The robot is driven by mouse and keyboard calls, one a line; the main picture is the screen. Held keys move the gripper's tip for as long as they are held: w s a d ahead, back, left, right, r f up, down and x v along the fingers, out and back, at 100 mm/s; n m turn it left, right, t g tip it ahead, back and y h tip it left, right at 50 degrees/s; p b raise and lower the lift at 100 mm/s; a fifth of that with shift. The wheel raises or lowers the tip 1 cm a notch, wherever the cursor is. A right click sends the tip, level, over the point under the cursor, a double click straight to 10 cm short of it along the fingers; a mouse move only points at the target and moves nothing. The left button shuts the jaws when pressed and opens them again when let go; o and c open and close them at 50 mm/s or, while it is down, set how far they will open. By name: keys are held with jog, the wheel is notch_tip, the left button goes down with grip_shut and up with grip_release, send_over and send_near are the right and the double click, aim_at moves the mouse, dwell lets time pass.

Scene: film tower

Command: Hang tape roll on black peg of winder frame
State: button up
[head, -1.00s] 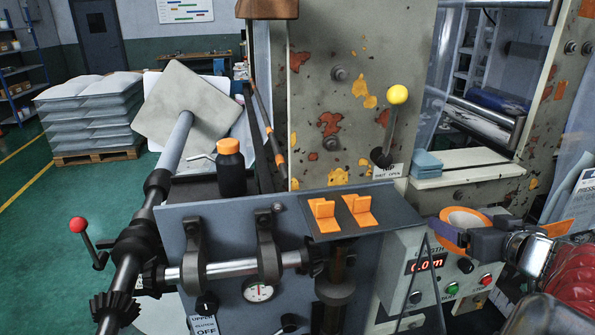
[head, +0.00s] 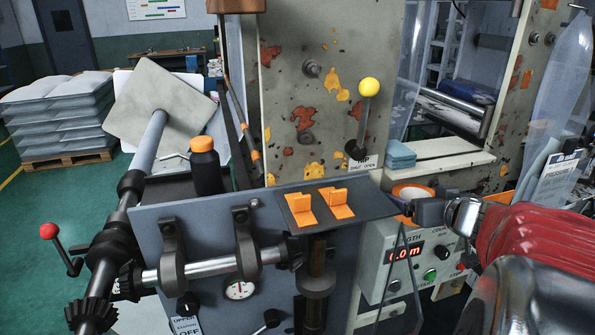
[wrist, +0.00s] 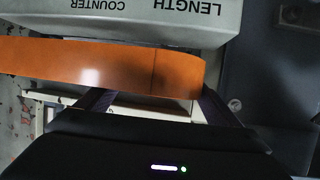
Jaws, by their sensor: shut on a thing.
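The orange tape roll (head: 400,189) with a pale core is in the middle right of the head view, above the length counter box. My gripper (head: 424,210) is shut on its right side and holds it up in the air. In the wrist view the roll (wrist: 110,66) is a broad orange band across the fingers of my gripper (wrist: 155,100). The winder frame (head: 290,100) is a grey upright with chipped red and yellow paint, behind and left of the roll. Dark round fittings show on it, but I cannot tell which, if any, is the black peg.
A yellow-knobbed lever (head: 369,88) stands up from the frame. Orange clips (head: 325,203) sit on a dark plate left of the roll. The counter box (head: 405,262) is below it. Clear film (head: 560,80) hangs at right.

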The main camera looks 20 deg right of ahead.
jog(key=shift+f, duration=1.55)
jog(key=shift+f, duration=0.25)
jog(key=o, duration=1.1)
jog(key=shift+r, duration=0.1)
